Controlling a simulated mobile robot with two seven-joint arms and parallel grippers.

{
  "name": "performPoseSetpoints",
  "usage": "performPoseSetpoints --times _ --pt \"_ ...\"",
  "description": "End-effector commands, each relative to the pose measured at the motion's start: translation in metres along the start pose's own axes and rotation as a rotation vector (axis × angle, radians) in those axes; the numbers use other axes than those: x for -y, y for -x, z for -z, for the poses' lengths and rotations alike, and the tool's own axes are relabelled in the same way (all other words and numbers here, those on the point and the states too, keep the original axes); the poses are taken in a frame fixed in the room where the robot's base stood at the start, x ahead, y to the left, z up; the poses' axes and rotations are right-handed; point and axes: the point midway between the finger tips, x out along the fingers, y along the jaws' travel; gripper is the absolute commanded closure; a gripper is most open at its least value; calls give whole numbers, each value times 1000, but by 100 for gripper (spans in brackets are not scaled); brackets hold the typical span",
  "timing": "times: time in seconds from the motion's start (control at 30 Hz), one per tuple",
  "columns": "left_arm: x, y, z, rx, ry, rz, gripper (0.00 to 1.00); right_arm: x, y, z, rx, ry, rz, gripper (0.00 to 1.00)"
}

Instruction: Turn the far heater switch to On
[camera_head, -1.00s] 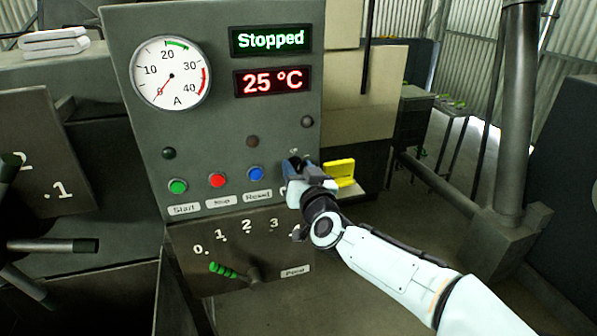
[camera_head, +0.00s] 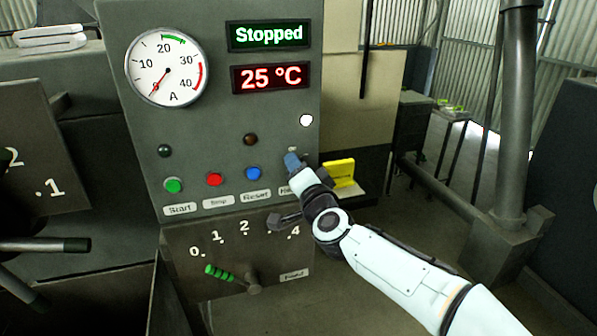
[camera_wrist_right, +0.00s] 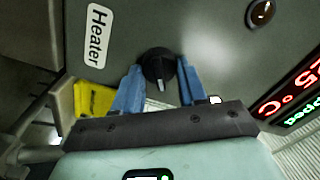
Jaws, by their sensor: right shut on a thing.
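The heater switch (camera_wrist_right: 157,62) is a round black knob above the white "Heater" label (camera_wrist_right: 97,36), seen close in the wrist view. My right gripper (camera_head: 293,162) is at the right edge of the panel, its blue fingers (camera_wrist_right: 185,82) on either side of the knob and shut on it. The knob's pale pointer faces the panel's right side. In the head view my gripper hides the knob. The small mark above it is too small to read. The indicator lamp (camera_head: 306,121) above the switch glows white. My left gripper is not in view.
The grey control panel (camera_head: 215,120) has green, red and blue buttons left of my gripper. A green-handled selector lever (camera_head: 220,273) sits below. A yellow object (camera_head: 340,173) stands just right of the panel. Other levers (camera_head: 60,245) are at far left.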

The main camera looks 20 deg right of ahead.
Motion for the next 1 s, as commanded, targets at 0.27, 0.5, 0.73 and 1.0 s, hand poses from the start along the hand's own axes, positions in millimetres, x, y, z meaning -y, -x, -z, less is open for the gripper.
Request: performPoseSetpoints --times 0.27,0.5,0.73,1.0 --pt "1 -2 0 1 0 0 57 0 0 1 -2 -63 0 89" --pt "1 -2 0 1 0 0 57 0 0 1 -1 -72 0 89" --pt "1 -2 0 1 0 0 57 0 0 1 -1 -71 0 46" --pt "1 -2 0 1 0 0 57 0 0 0 -1 -70 0 34"
